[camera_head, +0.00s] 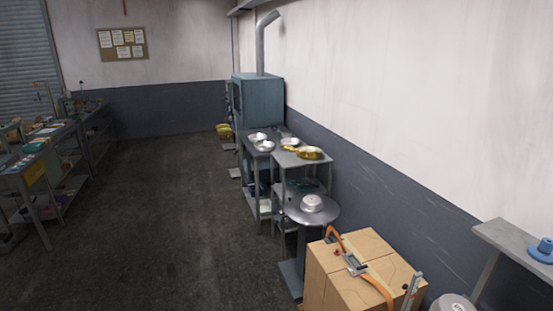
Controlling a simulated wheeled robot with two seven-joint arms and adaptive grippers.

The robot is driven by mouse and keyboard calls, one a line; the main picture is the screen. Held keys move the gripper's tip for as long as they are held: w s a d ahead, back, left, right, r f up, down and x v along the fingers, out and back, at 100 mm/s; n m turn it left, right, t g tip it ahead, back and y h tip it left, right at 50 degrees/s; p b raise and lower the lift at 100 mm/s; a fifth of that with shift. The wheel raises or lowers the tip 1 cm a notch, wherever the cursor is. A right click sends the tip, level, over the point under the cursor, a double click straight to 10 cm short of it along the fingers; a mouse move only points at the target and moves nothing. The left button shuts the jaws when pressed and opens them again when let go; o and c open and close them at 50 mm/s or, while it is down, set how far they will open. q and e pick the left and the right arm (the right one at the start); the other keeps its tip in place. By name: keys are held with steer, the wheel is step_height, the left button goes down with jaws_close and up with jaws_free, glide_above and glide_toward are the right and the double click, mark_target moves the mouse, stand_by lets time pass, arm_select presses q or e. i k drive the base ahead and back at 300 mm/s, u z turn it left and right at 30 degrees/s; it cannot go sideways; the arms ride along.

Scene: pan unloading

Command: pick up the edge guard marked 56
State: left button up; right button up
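I cannot make out an edge guard marked 56; no such number is legible in the head view. An orange curved item with a grey metal part (353,264) lies over the top of a brown box (375,246) at the lower right. I cannot tell whether it is an edge guard. Neither of my grippers is in view.
A round metal table (328,216) bearing a silver pan (312,203) stands behind the box. Beyond are grey tables with several pans, some yellow (310,153), and a blue-green cabinet (258,99). A grey shelf (510,240) is at right. Open floor (160,220) lies left.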

mark_target(329, 240)
steer(key=u, duration=0.65)
steer(key=i, duration=3.05)
steer(key=z, duration=1.4)
steer(key=i, duration=0.75)
steer(key=z, duration=0.6)
